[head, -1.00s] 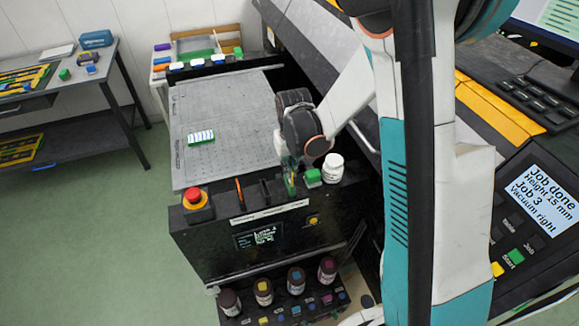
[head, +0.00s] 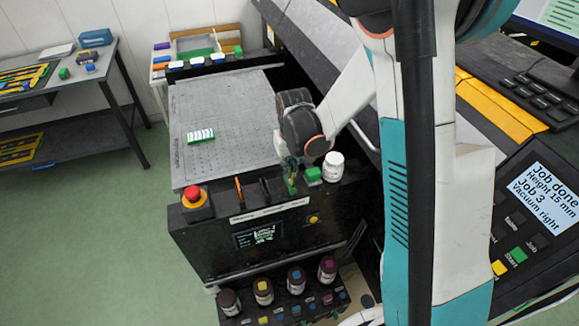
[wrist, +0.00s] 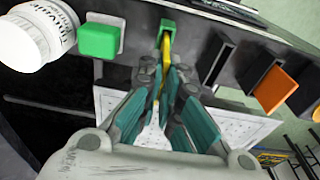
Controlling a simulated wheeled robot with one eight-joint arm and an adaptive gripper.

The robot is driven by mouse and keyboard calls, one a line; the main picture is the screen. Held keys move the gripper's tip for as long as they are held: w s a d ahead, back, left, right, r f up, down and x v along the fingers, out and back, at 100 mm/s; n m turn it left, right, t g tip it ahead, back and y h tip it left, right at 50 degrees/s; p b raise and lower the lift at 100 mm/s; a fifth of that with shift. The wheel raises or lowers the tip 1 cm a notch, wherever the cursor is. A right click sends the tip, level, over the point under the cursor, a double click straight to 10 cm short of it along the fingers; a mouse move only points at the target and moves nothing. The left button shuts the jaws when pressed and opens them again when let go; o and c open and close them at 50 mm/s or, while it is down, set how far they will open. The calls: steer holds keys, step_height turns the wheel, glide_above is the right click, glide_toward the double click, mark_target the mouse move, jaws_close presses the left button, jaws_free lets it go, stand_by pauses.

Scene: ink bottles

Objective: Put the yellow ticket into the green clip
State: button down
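The green clip (wrist: 168,26) is at the top middle of the wrist view, on the dark top of the machine's front. It also shows in the head view (head: 292,184), partly behind my gripper (head: 290,165). The yellow ticket (wrist: 165,55) is a thin strip seen nearly edge-on. Its far end is at the clip's opening and appears to be between the clip's sides; how deep it sits I cannot tell. In the wrist view, my gripper (wrist: 165,78) has its teal fingers close together on the ticket's near part, just short of the clip.
A green block (wrist: 99,40) and a white bottle (wrist: 38,35) stand left of the clip in the wrist view. Dark slots and an orange piece (wrist: 274,90) are at right. A red stop button (head: 193,196) and a grey perforated bed (head: 225,110) show in the head view.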

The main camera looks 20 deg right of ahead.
steer(key=shift+f+b, duration=0.5)
steer(key=shift+f, duration=0.1)
stand_by(0.3)
steer(key=c, duration=1.7)
jaws_free()
steer(key=r, duration=0.4)
steer(key=s+r, duration=0.1)
steer(key=r, duration=0.7)
steer(key=shift+s, duration=0.2)
